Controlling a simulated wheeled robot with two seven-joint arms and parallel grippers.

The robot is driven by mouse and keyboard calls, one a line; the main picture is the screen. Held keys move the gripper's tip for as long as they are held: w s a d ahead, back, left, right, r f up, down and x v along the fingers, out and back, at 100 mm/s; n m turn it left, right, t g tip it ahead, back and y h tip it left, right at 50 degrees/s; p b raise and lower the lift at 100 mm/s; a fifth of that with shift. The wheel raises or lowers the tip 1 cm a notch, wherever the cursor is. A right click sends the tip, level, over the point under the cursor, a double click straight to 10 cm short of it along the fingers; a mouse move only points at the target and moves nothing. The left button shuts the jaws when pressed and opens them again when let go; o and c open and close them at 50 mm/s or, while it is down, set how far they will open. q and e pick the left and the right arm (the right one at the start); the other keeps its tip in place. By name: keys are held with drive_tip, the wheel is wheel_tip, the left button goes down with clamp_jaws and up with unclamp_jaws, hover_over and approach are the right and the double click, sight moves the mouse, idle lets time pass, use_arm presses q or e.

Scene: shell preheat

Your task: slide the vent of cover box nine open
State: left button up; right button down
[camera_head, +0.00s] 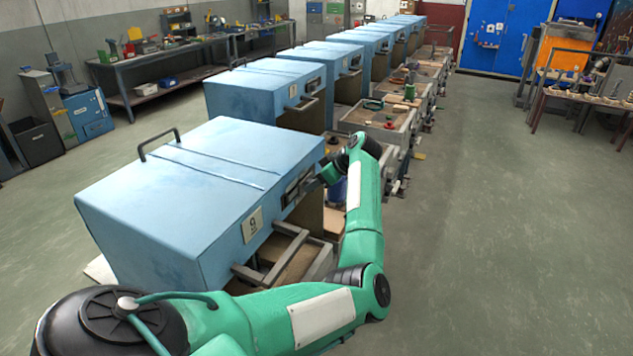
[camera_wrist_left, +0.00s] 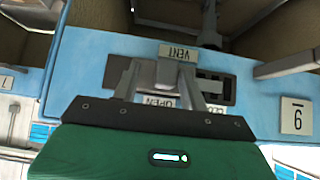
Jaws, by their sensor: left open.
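Cover box nine (camera_head: 175,200) is the nearest pale blue box, with a "9" plate (camera_head: 252,224) on its front, also in the left wrist view (camera_wrist_left: 295,115). Its vent (camera_head: 297,185) is on the front beyond the plate. In the left wrist view the vent's dark slots (camera_wrist_left: 216,90) show right of the fingers, under a "VENT" label (camera_wrist_left: 180,52); an "OPEN" label (camera_wrist_left: 158,101) shows between the fingers. My left gripper (camera_head: 318,182) is at the vent. In the wrist view it is open (camera_wrist_left: 160,82), its fingers on either side of a grey piece; contact is unclear. My right gripper is out of view.
A grey frame handle (camera_head: 272,262) juts out below the box front, near my forearm. A dark handle (camera_head: 158,143) stands on the box top. More blue boxes (camera_head: 265,92) and carts (camera_head: 385,122) line up behind. The floor (camera_head: 500,220) at right is clear.

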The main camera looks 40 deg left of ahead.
use_arm(q)
drive_tip(key=b+v, duration=0.4)
drive_tip(key=v, duration=0.9)
drive_tip(key=shift+w+d+r, duration=0.15)
drive_tip(key=shift+d+r, duration=0.1)
drive_tip(key=shift+r, duration=0.05)
drive_tip(key=shift+f, duration=0.1)
